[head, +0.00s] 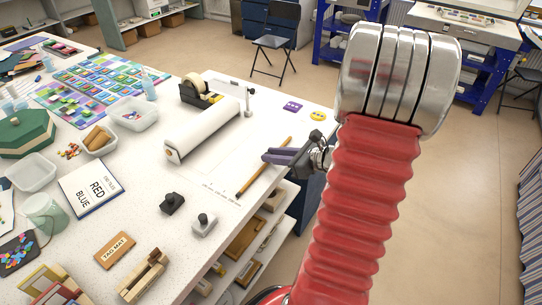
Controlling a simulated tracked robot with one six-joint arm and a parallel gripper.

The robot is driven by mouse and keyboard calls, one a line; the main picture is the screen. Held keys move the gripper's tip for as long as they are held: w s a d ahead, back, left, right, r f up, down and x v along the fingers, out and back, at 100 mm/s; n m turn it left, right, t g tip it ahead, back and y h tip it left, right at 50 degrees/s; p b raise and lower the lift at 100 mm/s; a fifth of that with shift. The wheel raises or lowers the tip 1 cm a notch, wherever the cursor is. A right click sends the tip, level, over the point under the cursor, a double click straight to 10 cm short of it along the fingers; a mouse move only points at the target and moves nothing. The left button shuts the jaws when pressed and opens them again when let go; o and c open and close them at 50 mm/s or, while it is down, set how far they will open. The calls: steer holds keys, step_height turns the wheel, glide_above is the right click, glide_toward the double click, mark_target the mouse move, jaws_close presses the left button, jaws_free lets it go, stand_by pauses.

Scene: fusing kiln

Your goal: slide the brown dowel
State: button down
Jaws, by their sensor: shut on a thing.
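The brown dowel (250,182) is a thin stick on the white table near its right edge. It slants from lower left to upper right. My gripper (272,157), with dark purple fingers, reaches in from the right and is shut on the dowel. The fingers hide part of the dowel's middle, and its two ends show on either side of them. I cannot tell whether the dowel touches the table or is slightly raised.
A white roll (203,130) lies left of the dowel, with a tape dispenser (196,92) behind it. Bare tabletop lies between roll and dowel. Shelves (243,238) sit below the table's right edge.

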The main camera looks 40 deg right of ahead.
steer(key=shift+a, duration=0.1)
steer(key=c, duration=1.6)
jaws_free()
steer(key=shift+c, duration=0.2)
steer(key=shift+s, duration=0.1)
steer(key=v, duration=1.3)
steer(key=shift+s+r, duration=0.2)
steer(key=shift+s, duration=0.05)
